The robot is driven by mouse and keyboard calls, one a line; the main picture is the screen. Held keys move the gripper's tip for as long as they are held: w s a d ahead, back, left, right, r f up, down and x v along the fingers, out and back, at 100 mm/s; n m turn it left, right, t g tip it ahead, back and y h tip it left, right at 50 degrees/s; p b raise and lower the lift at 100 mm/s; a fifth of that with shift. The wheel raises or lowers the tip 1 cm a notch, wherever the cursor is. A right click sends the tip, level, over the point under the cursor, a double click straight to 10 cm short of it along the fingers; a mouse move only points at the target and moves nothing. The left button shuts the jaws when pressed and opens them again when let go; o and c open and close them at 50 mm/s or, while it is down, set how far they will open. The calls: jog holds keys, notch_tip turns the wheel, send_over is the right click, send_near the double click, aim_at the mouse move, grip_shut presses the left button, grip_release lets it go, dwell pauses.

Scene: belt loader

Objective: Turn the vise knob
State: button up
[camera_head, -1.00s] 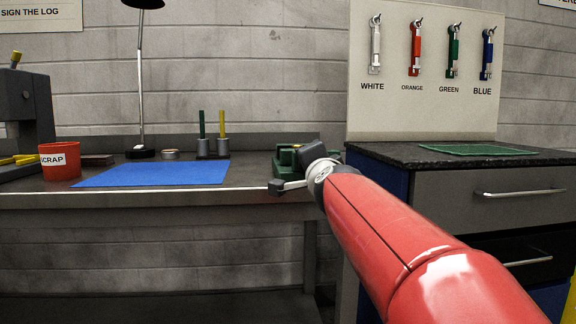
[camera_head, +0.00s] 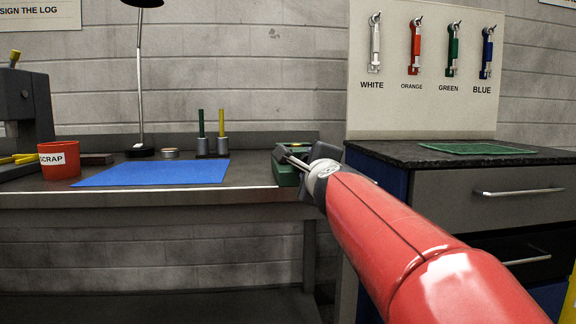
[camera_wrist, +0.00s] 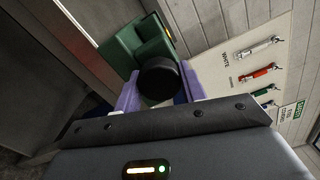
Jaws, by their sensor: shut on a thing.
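The green vise (camera_head: 285,174) stands at the right end of the workbench, partly hidden behind my gripper (camera_head: 298,164) in the head view. In the wrist view, the vise (camera_wrist: 136,42) is tilted in the picture. Its round black knob (camera_wrist: 158,78) faces the camera, between the purple fingers of my gripper (camera_wrist: 160,84). The fingers are shut on the knob from both sides. The knob itself is hidden by my gripper in the head view.
The workbench (camera_head: 140,195) carries a blue mat (camera_head: 155,173), a red scrap bin (camera_head: 60,160), a lamp (camera_head: 140,152) and a pen holder (camera_head: 212,148). A drawer cabinet (camera_head: 490,190) stands close to my arm's right, below the padlock board (camera_head: 430,110).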

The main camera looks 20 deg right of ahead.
jog(key=shift+f, duration=0.1)
dwell(0.3)
jog(key=o, duration=1)
jog(key=p+v, duration=0.1)
jog(key=v, duration=0.6)
jog(key=shift+s+a+p, duration=0.15)
jog(key=shift+s+p, duration=0.15)
jog(key=shift+s, duration=0.1)
